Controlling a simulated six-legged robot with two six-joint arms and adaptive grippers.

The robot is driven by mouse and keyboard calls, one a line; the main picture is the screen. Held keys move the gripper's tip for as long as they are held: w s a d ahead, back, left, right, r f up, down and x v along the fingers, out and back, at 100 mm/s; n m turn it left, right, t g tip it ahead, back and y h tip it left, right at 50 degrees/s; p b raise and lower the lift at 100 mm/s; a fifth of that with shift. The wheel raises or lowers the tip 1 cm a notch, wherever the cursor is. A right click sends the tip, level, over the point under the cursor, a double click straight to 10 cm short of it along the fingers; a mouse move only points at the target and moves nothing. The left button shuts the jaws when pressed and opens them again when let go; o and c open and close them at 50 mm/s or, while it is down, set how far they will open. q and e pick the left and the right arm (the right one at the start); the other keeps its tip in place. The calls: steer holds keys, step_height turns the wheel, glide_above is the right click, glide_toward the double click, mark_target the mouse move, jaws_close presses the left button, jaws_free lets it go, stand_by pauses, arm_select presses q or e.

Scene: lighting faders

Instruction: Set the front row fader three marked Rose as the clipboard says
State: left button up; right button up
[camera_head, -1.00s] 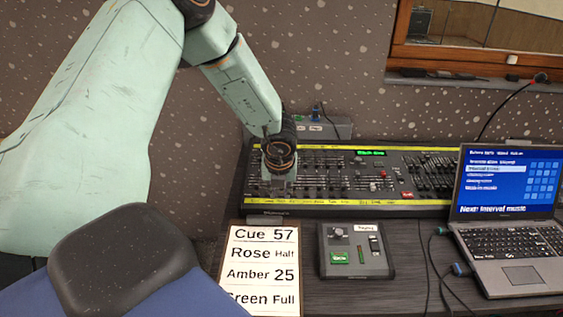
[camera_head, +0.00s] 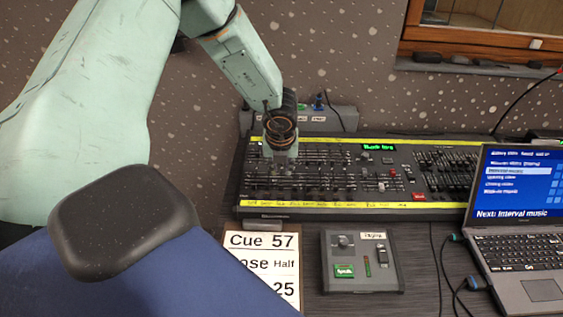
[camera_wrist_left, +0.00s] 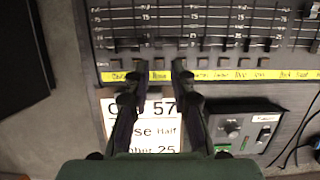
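The lighting console (camera_head: 330,205) lies on the desk, with rows of faders and yellow label strips. In the left wrist view its front row (camera_wrist_left: 190,25) has several dark fader caps low in their slots; the strip's words (camera_wrist_left: 215,75) are too small to read surely, so I cannot tell which cap is Rose. The clipboard sheet (camera_head: 262,241) reads "Cue 57" and "Half" beside a partly hidden "Rose". My left gripper (camera_head: 281,152) points down over the console's left part. In the wrist view its fingers (camera_wrist_left: 160,68) are apart, with nothing between them, around the strip's height in the picture. My right gripper is not in view.
A small grey box (camera_head: 360,262) with a green button stands right of the clipboard. An open laptop (camera_head: 520,220) and cables are at the right. A grey box (camera_head: 330,118) stands behind the console, before the wall. Bare dark desk shows beside the small box.

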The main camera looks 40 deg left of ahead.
mark_target(281, 185)
arm_select(q)
steer(key=shift+s+a+f+b, duration=0.1)
steer(key=shift+a+f+b, duration=0.05)
steer(key=shift+f+b, duration=0.3)
steer(key=shift+s+a+f+b, duration=0.1)
steer(key=shift+f+b, duration=0.2)
steer(key=shift+f, duration=0.2)
steer(key=shift+w+f, duration=0.1)
steer(key=shift+f, duration=0.3)
steer(key=x, duration=0.1)
steer(key=b+x, duration=0.2)
steer(key=shift+w+f, duration=0.35)
steer(key=shift+a+f+b, duration=0.3)
steer(key=shift+f+b, duration=0.25)
steer(key=shift+f, duration=0.2)
steer(key=shift+w+f, duration=0.35)
steer(key=shift+f, duration=0.05)
steer(key=shift+s+a+r, duration=0.1)
